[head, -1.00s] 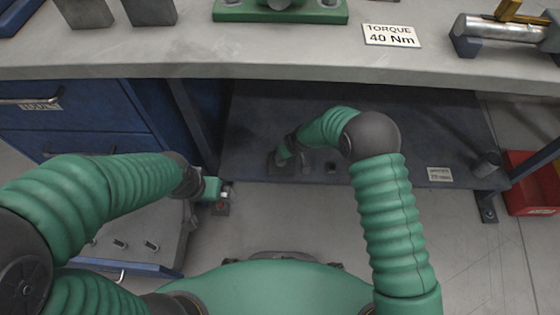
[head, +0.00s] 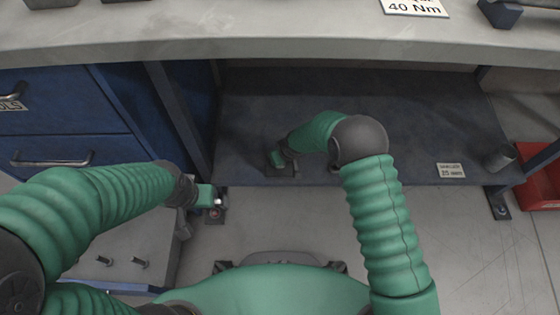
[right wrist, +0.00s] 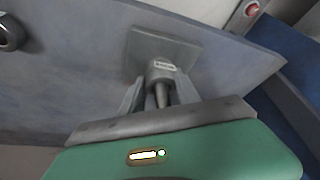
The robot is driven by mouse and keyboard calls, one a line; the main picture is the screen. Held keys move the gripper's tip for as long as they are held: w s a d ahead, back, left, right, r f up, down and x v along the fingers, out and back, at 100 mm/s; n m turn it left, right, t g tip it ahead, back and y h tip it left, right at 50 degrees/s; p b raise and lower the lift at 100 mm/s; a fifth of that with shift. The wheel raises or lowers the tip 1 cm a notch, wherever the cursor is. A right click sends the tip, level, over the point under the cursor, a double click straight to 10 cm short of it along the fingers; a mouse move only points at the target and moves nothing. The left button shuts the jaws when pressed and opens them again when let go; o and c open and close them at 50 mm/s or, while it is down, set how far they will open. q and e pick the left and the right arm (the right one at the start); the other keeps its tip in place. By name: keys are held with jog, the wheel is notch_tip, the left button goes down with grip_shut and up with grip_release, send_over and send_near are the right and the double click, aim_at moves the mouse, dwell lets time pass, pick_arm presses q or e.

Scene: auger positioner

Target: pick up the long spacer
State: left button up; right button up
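My right gripper (head: 282,160) is low over the dark lower shelf in the head view, small and partly hidden by its own arm. In the right wrist view its two fingers (right wrist: 159,95) stand apart, either side of a tapered grey pin. Beyond the fingers is a short grey cylinder with a small label (right wrist: 163,72), on a square grey plate (right wrist: 158,48). I cannot tell whether this is the long spacer. A grey metal cylinder (head: 499,158) stands at the right end of the shelf, also unidentified. My left gripper (head: 211,200) is by the shelf's left leg; its fingers are unclear.
The bench top (head: 300,42) overhangs the lower shelf (head: 400,115). Blue drawers (head: 60,125) stand left, a red bin (head: 543,175) right. A small label plate (head: 451,170) lies on the shelf. A dark ring-like part (right wrist: 8,35) shows at the wrist view's left edge.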

jog(key=shift+a, duration=0.15)
grip_shut()
jog(key=shift+r, duration=0.15)
